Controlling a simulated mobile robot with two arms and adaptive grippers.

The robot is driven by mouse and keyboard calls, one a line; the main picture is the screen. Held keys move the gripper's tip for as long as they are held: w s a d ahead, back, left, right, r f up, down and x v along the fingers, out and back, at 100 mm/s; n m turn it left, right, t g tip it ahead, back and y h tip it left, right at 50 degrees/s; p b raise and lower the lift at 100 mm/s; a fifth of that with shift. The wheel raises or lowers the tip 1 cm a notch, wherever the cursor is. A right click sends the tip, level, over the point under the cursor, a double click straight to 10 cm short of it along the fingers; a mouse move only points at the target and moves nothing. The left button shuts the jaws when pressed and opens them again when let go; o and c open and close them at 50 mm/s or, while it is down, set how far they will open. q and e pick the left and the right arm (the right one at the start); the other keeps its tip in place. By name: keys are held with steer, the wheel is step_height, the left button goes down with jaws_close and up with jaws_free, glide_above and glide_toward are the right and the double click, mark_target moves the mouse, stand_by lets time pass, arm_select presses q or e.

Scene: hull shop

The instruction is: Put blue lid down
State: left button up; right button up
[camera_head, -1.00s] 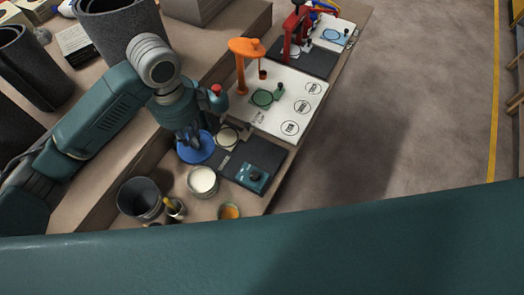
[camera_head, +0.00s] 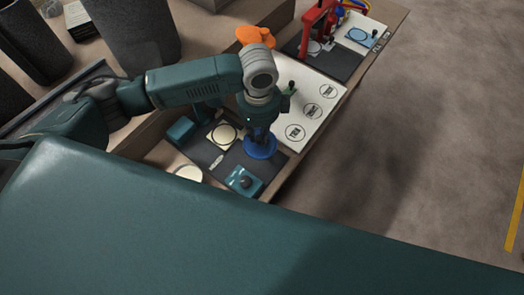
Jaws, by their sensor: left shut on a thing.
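The blue lid (camera_head: 261,150) is a round blue disc at the middle of the camera_head view. My left gripper (camera_head: 260,137) points down and is shut on the blue lid. The lid is over the dark mat (camera_head: 230,167), between a cream disc and a teal block. I cannot tell whether the lid touches the mat. My right gripper is not in view.
A teal block with a knob (camera_head: 244,181) is just below the lid. A cream disc (camera_head: 224,134) lies to its left. A white board with round marks (camera_head: 318,97) is behind, with an orange stand (camera_head: 256,36) and a red stand (camera_head: 317,22) beyond. Floor is clear at right.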

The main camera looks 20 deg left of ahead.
mark_target(260, 152)
arm_select(q)
step_height(260, 152, down, 10)
steer(key=shift+f, duration=0.25)
stand_by(0.3)
steer(key=shift+f, duration=0.15)
steer(key=o, duration=0.9)
steer(key=shift+c, duration=0.2)
step_height(260, 152, up, 12)
steer(key=shift+r, duration=0.2)
